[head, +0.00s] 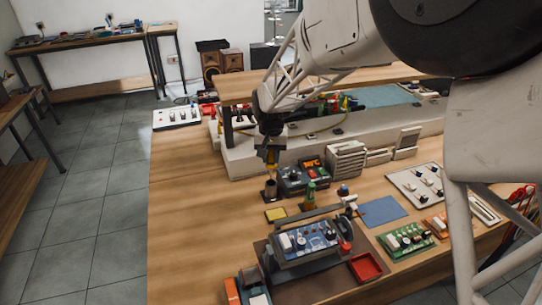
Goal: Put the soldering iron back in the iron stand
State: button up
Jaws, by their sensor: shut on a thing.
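My gripper (270,158) points down over the bench. It is shut on what looks like the soldering iron (271,173), of which only a thin, short part shows below the fingers. Right under it stands a small dark cylinder, which looks like the iron stand (271,190). The iron's lower end lines up with the stand's top in this view. I cannot tell whether it is inside the stand or just above it. The fingers hide most of the iron.
The soldering station (302,178) with a lit display is close on the right. A circuit board in a holder (310,240) stands in front. Bare wood (195,220) lies to the left.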

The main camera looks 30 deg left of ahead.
aim_at(271, 176)
jog(key=shift+f, duration=0.1)
jog(key=shift+f, duration=3.3)
jog(key=o, duration=1.5)
jog(key=shift+r, duration=0.1)
jog(key=shift+r, duration=3.4)
jog(key=shift+d, duration=0.1)
